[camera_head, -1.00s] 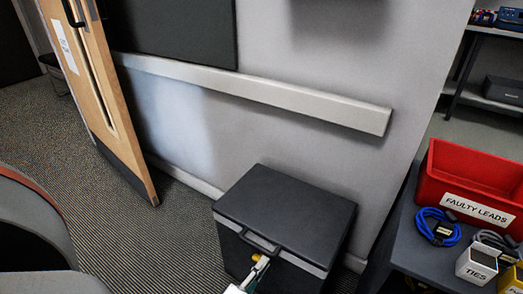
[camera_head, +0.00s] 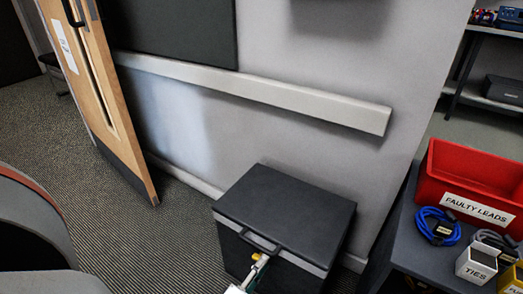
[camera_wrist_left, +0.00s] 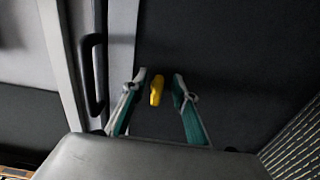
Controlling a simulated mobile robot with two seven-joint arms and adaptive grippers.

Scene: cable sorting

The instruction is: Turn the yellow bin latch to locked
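The black bin (camera_head: 286,206) stands on the floor against the wall with its lid down. Its small yellow latch (camera_wrist_left: 157,86) is on the dark front face, beside the black handle (camera_wrist_left: 93,75) in the left wrist view. In the head view the latch (camera_head: 256,257) is tiny and partly hidden by my left gripper (camera_head: 254,267). In the left wrist view my left gripper (camera_wrist_left: 160,80) is open, with one finger on each side of the latch and a gap visible on both sides. I cannot tell how deep the fingertips reach around it. My right gripper is not in view.
At the right, a dark table (camera_head: 404,220) holds a red bin (camera_head: 468,180) labelled FAULTY LEADS, a blue cable (camera_head: 437,226) and a white TIES box (camera_head: 477,265). A wooden door (camera_head: 100,100) stands at the left. Carpet left of the bin is clear.

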